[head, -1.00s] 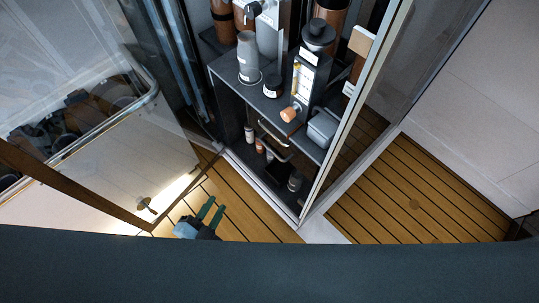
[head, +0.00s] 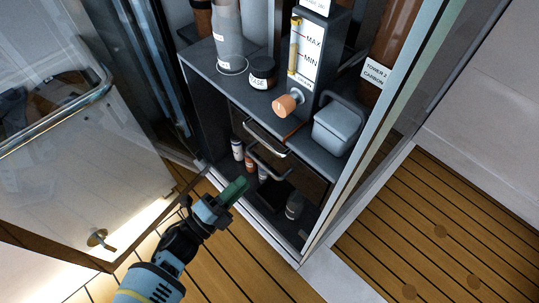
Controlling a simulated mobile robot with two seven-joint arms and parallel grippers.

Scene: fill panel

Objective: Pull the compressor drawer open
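The open cabinet has a drawer front under its shelf, with a light bar handle (head: 265,139) across it. A second, similar bar handle (head: 268,162) shows just below. I cannot tell which one belongs to the compressor drawer, and no label for it is readable. The drawer looks shut. My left gripper (head: 236,188) is at the cabinet's lower front edge, below and left of both handles and apart from them. Its green fingers overlap in this view, so its opening cannot be judged. My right gripper is not in view.
On the shelf stand a grease jar (head: 262,73), a gauge panel with an orange knob (head: 286,105) and a grey box (head: 337,128). Small bottles (head: 294,206) stand in the cabinet bottom. Wooden slatted floor (head: 420,230) is clear at right.

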